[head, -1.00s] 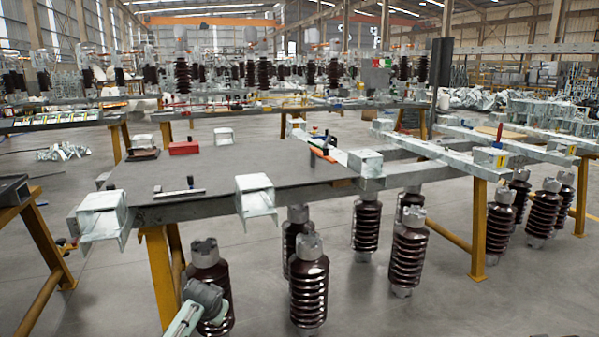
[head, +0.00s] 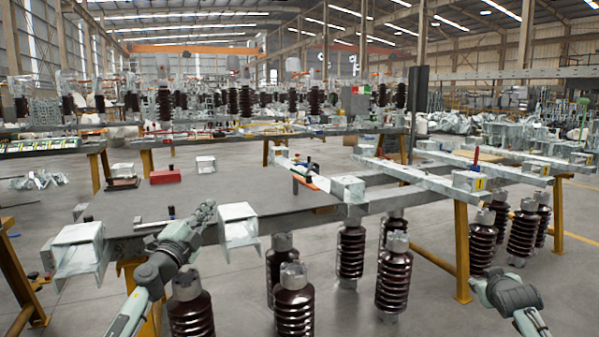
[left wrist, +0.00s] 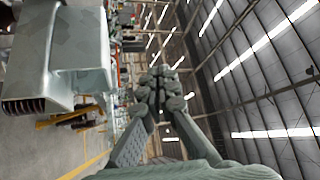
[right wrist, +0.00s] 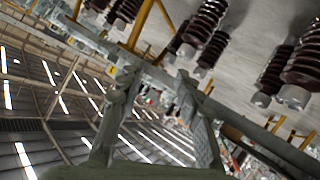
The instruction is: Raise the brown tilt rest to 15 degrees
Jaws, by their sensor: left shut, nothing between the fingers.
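A low brown piece (head: 122,184), which looks like the tilt rest, lies at the back left of the grey table. It looks about flat, but is too small to read an angle. A pale metal block (head: 122,170) sits on or just behind it; I cannot tell which. My left gripper (head: 208,207) is raised at the table's front edge, well short of the brown piece. Its fingers meet with nothing between them in the left wrist view (left wrist: 160,88). My right arm shows low at the right; its gripper's fingers stand apart and empty in the right wrist view (right wrist: 155,82).
A red box (head: 165,176) lies right of the brown piece. A dark-handled tool (head: 155,224) lies near the front edge. Galvanised channel pieces (head: 78,248) and (head: 238,224) jut over that edge. Ribbed brown insulators (head: 393,275) stand below. The table's middle (head: 240,190) is clear.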

